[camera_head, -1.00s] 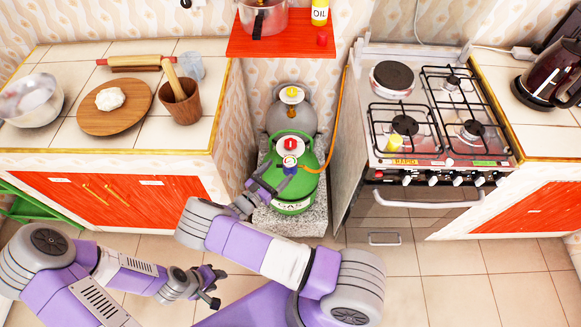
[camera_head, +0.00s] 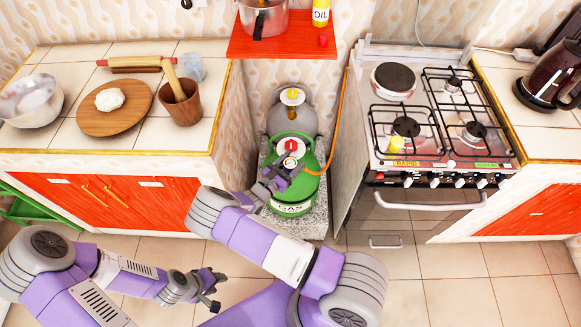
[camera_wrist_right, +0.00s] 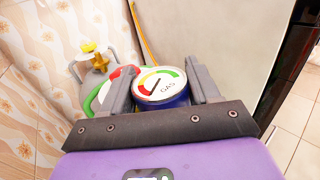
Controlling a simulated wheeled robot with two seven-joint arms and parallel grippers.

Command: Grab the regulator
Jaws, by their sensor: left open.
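The regulator (camera_head: 289,163) is a round gauge with a blue body, on top of the green gas cylinder (camera_head: 293,208). In the right wrist view the gauge (camera_wrist_right: 160,88) faces me, with a coloured dial marked GAS. My right gripper (camera_head: 284,176) is at the regulator. In the wrist view its two fingers (camera_wrist_right: 160,95) stand apart on either side of the gauge, with little room between; any contact is hard to tell. My left gripper (camera_head: 213,290) is open and empty, low over the floor in front of the left cabinet.
A grey cylinder (camera_head: 293,118) stands behind the green one. An orange hose (camera_head: 335,130) runs up beside the stove (camera_head: 405,165). A red shelf (camera_head: 280,45) hangs above. Counter walls and the stove side narrow the gap.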

